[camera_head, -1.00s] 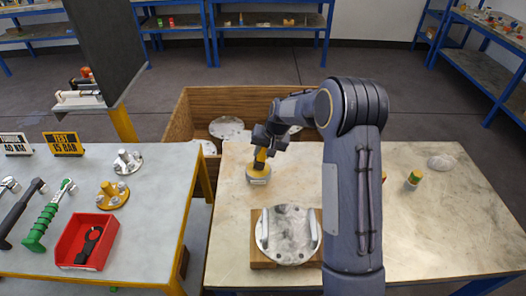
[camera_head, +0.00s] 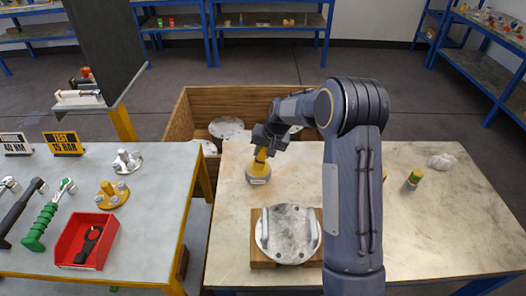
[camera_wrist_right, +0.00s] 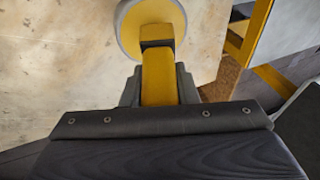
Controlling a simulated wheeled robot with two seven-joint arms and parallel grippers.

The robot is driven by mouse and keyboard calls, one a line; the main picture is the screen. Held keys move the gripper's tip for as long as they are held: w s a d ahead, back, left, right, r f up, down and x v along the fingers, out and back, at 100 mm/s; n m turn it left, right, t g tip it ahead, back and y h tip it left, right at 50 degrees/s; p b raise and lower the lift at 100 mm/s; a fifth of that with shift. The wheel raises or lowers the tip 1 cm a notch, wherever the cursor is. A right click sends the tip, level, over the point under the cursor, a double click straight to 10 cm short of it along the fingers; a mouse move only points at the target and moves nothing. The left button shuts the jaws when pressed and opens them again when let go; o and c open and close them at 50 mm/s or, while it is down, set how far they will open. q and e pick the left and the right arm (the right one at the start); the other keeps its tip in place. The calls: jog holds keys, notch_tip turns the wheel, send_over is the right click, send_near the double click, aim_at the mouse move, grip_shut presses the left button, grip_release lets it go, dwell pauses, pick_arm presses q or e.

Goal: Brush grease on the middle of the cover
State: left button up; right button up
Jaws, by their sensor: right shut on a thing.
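The cover (camera_head: 287,236) is a round grey metal disc with holes near its rim and two pale bars on its sides. It lies on a wooden block (camera_head: 262,262) near the front of the right table. My right gripper (camera_head: 264,151) is beyond it, shut on an upright yellow handle (camera_wrist_right: 159,75). Below the handle is a yellow-and-pale round pot (camera_head: 258,174), whose round end also shows in the right wrist view (camera_wrist_right: 128,28). My left gripper is out of view.
A wooden crate (camera_head: 183,115) stands behind the table. The left table holds a red tray (camera_head: 72,255) and wrenches. My right arm hides part of the table.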

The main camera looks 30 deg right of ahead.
dwell(0.3)
jog(key=shift+r+p, duration=2.4)
jog(key=shift+r, duration=1.1)
jog(key=shift+a+f, duration=0.1)
